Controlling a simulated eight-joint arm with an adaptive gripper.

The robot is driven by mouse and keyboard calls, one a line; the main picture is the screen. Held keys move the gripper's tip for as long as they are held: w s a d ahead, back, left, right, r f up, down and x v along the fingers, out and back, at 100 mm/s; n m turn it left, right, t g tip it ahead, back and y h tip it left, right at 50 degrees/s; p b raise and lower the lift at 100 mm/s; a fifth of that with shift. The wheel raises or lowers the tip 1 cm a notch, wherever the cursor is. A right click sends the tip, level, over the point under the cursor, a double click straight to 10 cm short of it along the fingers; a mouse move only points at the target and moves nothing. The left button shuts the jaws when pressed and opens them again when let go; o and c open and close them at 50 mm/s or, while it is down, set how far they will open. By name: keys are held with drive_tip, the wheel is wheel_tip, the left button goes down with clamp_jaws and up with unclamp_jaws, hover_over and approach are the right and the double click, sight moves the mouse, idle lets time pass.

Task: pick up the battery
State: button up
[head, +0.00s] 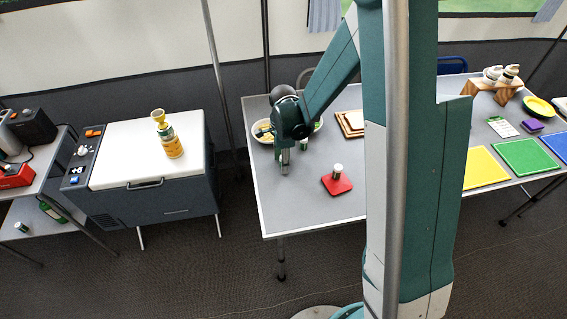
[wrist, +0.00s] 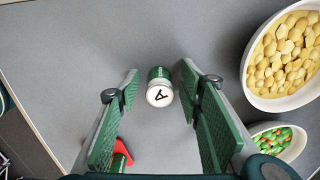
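A small green cylinder with a white end marked "A", which looks like the battery (wrist: 160,88), is on the grey table between the fingertips in the wrist view. My gripper (wrist: 160,80) is open around it, with its two green ridged fingers on either side. The right finger is very close to it; I cannot tell if they touch. In the head view my gripper (head: 285,165) points down over the left part of the table. A small green thing (head: 304,144) shows just right of it, possibly the same cylinder.
A red pad (head: 328,186) holds a white-topped cylinder (head: 338,171). A wooden tray (head: 346,124) lies behind. The table's left edge is near.

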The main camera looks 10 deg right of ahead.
idle(0.4)
drive_tip(key=c, duration=1.1)
drive_tip(key=shift+o, duration=0.2)
drive_tip(key=shift+r, duration=0.15)
drive_tip(key=shift+r+p, duration=1.3)
drive_tip(key=shift+r, duration=3.6)
